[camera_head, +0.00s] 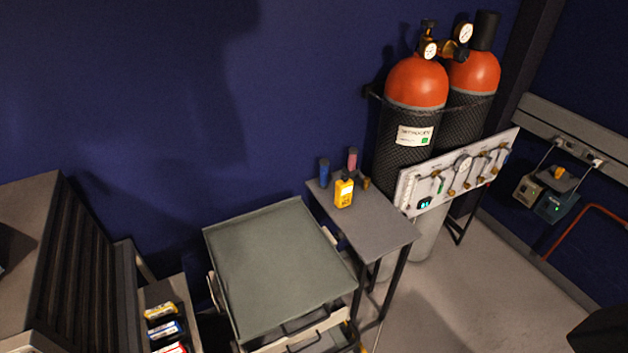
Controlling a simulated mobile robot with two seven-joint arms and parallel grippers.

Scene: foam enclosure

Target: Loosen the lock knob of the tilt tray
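A grey-green tray with a raised rim (228,283), which looks like the tilt tray, tops a cart-like unit in the lower middle of the head view. It appears empty. Dark handle-like bars and pale drawer-like fronts show below its near edge. I cannot make out a lock knob; small yellowish parts near the tray's lower right corner are too small to identify. Neither of my grippers is in view.
A small grey table (375,222) stands right of the tray, holding a yellow handheld device (344,192) and small bottles. Two red-topped gas cylinders (416,82) and a white gauge panel (460,170) stand behind. A dark slatted unit (85,265) is left.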

